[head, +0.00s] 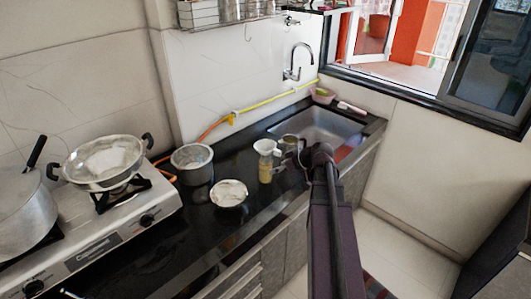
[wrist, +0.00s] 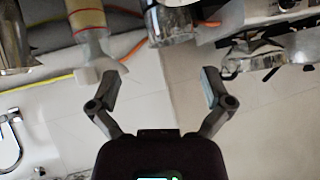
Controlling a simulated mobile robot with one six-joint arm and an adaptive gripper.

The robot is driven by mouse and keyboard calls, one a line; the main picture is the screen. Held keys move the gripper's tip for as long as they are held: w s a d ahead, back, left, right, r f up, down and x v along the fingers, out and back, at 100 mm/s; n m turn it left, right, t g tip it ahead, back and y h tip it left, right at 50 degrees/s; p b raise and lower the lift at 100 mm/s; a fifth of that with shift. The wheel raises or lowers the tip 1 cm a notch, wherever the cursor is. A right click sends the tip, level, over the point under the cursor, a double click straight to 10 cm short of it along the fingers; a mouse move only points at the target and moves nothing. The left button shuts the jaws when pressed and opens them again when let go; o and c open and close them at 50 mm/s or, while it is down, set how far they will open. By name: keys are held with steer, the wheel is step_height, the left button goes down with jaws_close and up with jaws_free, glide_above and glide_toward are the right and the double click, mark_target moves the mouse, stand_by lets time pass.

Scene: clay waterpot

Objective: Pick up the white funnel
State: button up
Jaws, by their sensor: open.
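The white funnel (head: 265,147) stands wide end up on a jar with yellowish contents (head: 265,169) on the black counter. In the wrist view a whitish funnel shape (wrist: 92,50) shows at the upper left, just beyond the left finger. I cannot tell there whether it touches the finger. My gripper (wrist: 160,86) is open, with only pale background between its fingertips. In the head view my gripper is just right of the funnel, partly hidden by my own dark arm.
A metal mug (head: 290,141) is close behind my gripper, beside the sink (head: 318,128). A bowl (head: 229,193) and a metal pot (head: 193,164) stand left of the jar. The stove (head: 113,229) is farther left. A yellow-orange hose (head: 266,101) runs along the wall.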

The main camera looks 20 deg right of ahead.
mark_target(281, 151)
steer(key=d+r+t, duration=0.3)
steer(key=d, duration=0.7)
steer(key=shift+d+n+t+b, duration=0.3)
steer(key=shift+d+t+b, duration=0.05)
steer(key=shift+t+b, duration=0.1)
steer(key=shift+w, duration=0.15)
steer(key=shift+b+x, duration=1.65)
steer(key=shift+x, duration=2.6)
steer(key=shift+w+f, duration=0.1)
steer(key=shift+f, duration=0.1)
steer(key=shift+b+x, duration=1)
steer(key=shift+x, duration=1.5)
steer(key=shift+d, duration=0.1)
jaws_close()
